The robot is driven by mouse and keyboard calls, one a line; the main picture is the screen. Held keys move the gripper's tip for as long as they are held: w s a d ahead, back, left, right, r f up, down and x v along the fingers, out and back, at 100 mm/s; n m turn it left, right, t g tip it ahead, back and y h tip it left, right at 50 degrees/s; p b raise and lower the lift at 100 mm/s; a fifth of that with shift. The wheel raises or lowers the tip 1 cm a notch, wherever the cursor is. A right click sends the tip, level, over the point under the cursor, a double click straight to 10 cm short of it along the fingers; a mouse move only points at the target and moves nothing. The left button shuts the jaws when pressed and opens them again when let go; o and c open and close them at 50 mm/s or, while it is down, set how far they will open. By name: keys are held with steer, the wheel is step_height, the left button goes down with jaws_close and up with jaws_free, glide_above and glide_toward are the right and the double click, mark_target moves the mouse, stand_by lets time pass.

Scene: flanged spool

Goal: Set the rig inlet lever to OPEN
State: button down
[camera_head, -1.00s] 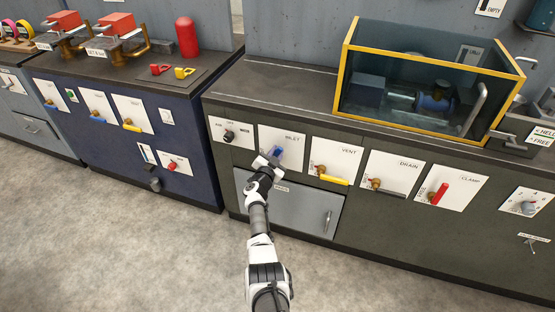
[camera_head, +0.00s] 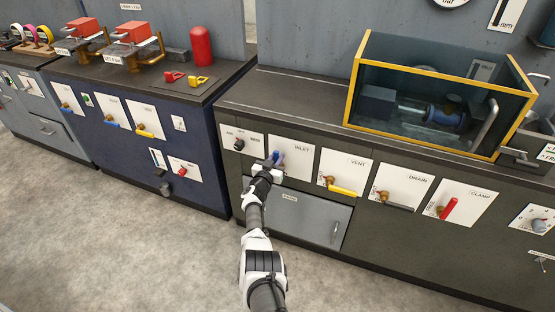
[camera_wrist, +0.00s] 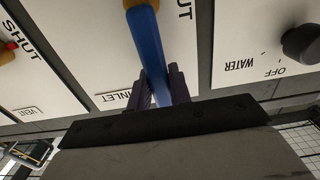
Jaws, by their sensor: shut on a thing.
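The inlet lever is a blue handle on a brass-coloured stem, on a white panel marked INLET (camera_head: 300,158). In the wrist view the blue inlet lever (camera_wrist: 148,48) runs from its stem at the top down between my fingers, with part of "SHUT" printed beside the stem. My gripper (camera_wrist: 160,88) is shut on the lever near its free end. In the head view my gripper (camera_head: 272,164) is at the inlet panel and hides much of the lever. The lever's exact angle is hard to tell there.
To the right are the vent panel with a yellow lever (camera_head: 342,191), the drain lever (camera_head: 398,207) and the red clamp lever (camera_head: 448,208). A black knob (camera_head: 239,145) is to the left. A drawer front (camera_head: 310,218) is below. A yellow-framed clear box (camera_head: 440,100) stands on the counter.

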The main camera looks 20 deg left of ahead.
steer(key=shift+a, duration=0.1)
steer(key=c, duration=1.3)
jaws_free()
steer(key=s+p, duration=0.3)
steer(key=s, duration=0.4)
steer(key=s+p, duration=0.3)
steer(key=s, duration=0.3)
steer(key=shift+s+a, duration=0.2)
steer(key=shift+s, duration=0.2)
